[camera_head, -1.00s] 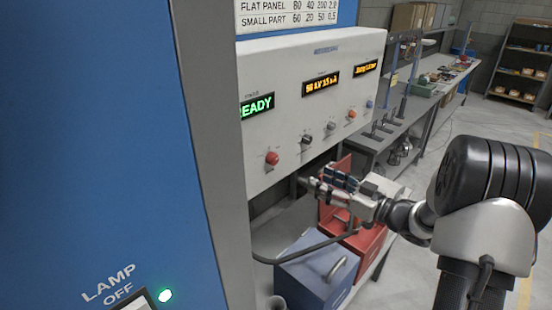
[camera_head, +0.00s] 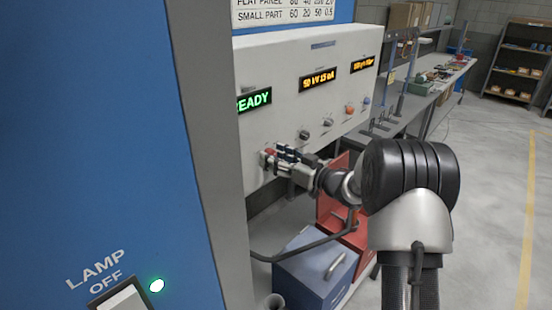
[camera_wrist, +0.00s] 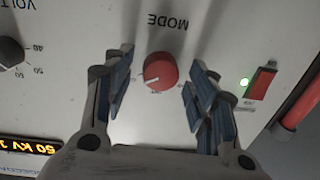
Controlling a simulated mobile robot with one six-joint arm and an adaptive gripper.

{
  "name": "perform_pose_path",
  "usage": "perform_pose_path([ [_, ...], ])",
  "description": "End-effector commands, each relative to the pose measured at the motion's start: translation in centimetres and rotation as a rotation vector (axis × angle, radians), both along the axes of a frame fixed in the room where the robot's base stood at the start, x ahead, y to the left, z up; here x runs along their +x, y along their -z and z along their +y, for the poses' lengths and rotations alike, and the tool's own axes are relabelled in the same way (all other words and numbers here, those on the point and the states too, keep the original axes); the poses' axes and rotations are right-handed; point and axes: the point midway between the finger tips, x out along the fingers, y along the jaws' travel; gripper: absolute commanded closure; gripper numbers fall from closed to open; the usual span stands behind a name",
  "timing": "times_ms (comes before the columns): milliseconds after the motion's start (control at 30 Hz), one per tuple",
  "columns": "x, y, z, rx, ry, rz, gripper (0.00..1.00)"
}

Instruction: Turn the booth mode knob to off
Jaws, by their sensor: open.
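The red mode knob (camera_wrist: 160,71) sits on the white panel under the upside-down word MODE in the wrist view. A pale pointer line shows on its face, toward its lower left; the small marks around it are too blurred to read. My gripper (camera_wrist: 153,86) is open, with one blue-padded finger on each side of the knob and a gap on both sides. In the head view my gripper (camera_head: 270,160) is at the panel's lower left and mostly hides the knob.
A dark voltage knob (camera_wrist: 10,53) and a red switch (camera_wrist: 260,82) with a green light flank the mode knob. The panel (camera_head: 300,65) has lit displays and more knobs to the right. A blue box (camera_head: 315,270) and a red box (camera_head: 358,235) stand below. A blue cabinet (camera_head: 90,130) fills the left.

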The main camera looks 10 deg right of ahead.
Motion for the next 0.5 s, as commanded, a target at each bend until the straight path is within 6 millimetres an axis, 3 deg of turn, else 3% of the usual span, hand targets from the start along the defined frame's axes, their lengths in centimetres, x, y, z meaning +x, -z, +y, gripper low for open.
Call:
perform_pose_path([
  [200, 0.03, 0.00, 0.03, 0.000, 0.000, 0.000, 0.48],
  [500, 0.01, 0.00, 0.00, 0.000, 0.000, 0.000, 0.67],
])
